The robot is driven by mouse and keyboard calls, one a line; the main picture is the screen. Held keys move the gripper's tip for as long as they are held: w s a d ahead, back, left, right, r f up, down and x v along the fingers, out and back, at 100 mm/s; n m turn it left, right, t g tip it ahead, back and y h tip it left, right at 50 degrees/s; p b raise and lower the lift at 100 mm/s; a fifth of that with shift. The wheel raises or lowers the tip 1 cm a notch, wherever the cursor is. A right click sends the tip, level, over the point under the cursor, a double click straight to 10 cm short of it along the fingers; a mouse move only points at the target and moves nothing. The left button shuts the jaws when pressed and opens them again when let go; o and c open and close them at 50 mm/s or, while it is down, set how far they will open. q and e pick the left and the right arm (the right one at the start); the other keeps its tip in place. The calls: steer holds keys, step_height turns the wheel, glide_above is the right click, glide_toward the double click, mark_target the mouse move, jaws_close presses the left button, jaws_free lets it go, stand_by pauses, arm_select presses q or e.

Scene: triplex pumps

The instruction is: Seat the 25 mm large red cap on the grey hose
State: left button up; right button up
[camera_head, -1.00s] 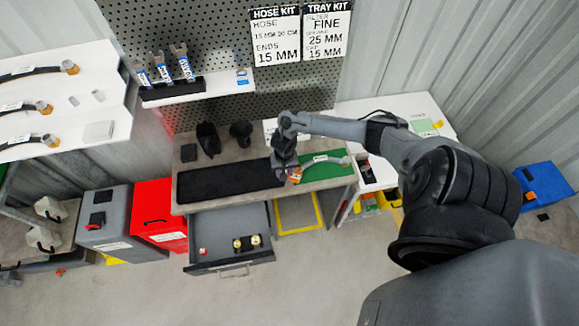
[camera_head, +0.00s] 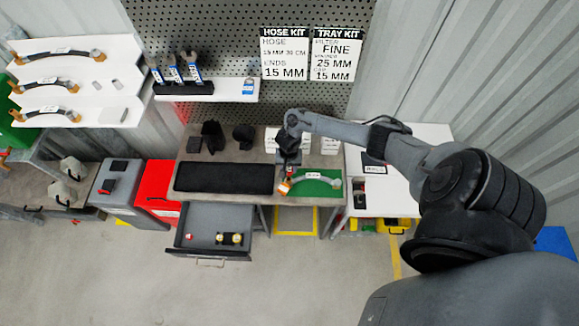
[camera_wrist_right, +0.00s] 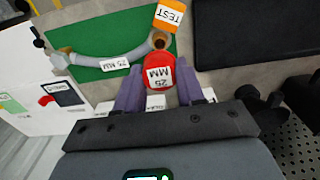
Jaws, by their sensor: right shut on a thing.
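The large red cap (camera_wrist_right: 158,72), labelled 25 MM, is between the purple fingers of my right gripper (camera_wrist_right: 157,92), which is shut on it. In the head view my right gripper (camera_head: 288,172) is over the left edge of the green mat. The grey hose (camera_wrist_right: 115,60) lies curved on the mat with a 25 MM label; it also shows in the head view (camera_head: 312,178). Its brass-coloured near end (camera_wrist_right: 160,41) is right beside the cap in the wrist view. I cannot tell whether they touch. My left gripper is not in view.
An orange TEST tag (camera_wrist_right: 169,15) is by the hose end. A black mat (camera_head: 225,179) lies left of the green mat (camera_head: 328,190). An open drawer (camera_head: 207,243) below holds small red and yellow parts. White boxes (camera_head: 329,144) stand behind the hose.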

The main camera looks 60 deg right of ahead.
mark_target(289, 168)
steer(key=shift+p, duration=0.3)
steer(key=shift+f+b, duration=1.35)
steer(key=shift+f, duration=0.65)
steer(key=shift+f+b, duration=0.55)
steer(key=shift+f, duration=0.35)
steer(key=shift+p, duration=0.4)
